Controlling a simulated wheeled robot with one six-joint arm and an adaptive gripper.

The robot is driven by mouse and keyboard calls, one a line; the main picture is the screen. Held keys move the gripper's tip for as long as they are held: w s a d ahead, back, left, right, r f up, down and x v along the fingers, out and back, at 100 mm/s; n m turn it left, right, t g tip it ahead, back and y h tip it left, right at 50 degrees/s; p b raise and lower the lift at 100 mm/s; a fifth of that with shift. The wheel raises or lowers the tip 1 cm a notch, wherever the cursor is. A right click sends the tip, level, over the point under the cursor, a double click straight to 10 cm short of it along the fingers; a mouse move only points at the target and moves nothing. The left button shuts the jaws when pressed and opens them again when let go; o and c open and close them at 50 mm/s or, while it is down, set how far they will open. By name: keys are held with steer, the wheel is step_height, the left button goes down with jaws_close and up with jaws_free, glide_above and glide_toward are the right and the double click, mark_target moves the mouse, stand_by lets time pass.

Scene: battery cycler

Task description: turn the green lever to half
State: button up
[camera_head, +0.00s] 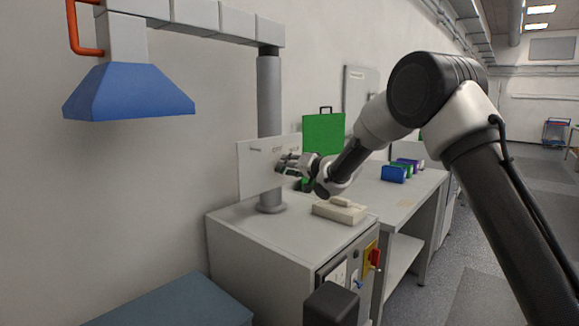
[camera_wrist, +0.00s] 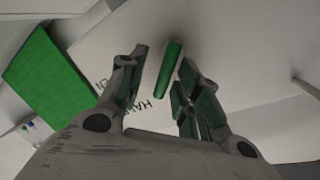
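The green lever (camera_wrist: 169,68) shows in the wrist view as a slim bar in front of a white panel (camera_wrist: 240,50). My gripper (camera_wrist: 164,58) is open, with one finger on each side of the lever. Gaps show between the lever and both fingers, so it is not clamped. In the head view my gripper (camera_head: 286,162) is at the face of the white panel (camera_head: 254,178), above the grey cabinet. The lever cannot be made out there. Dark lettering on the panel is partly hidden by my left finger, and I cannot read the lever's setting.
A grey post (camera_head: 269,100) stands by the panel and carries a duct with a blue hood (camera_head: 130,92). A pale block-like device (camera_head: 340,211) lies on the cabinet top (camera_head: 240,218). A green case (camera_head: 323,132) stands behind my gripper. A red-and-yellow switch (camera_head: 374,258) is on the cabinet front.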

steer(key=shift+s+r, duration=0.1)
steer(key=v, duration=1.1)
steer(key=shift+s+d, duration=0.3)
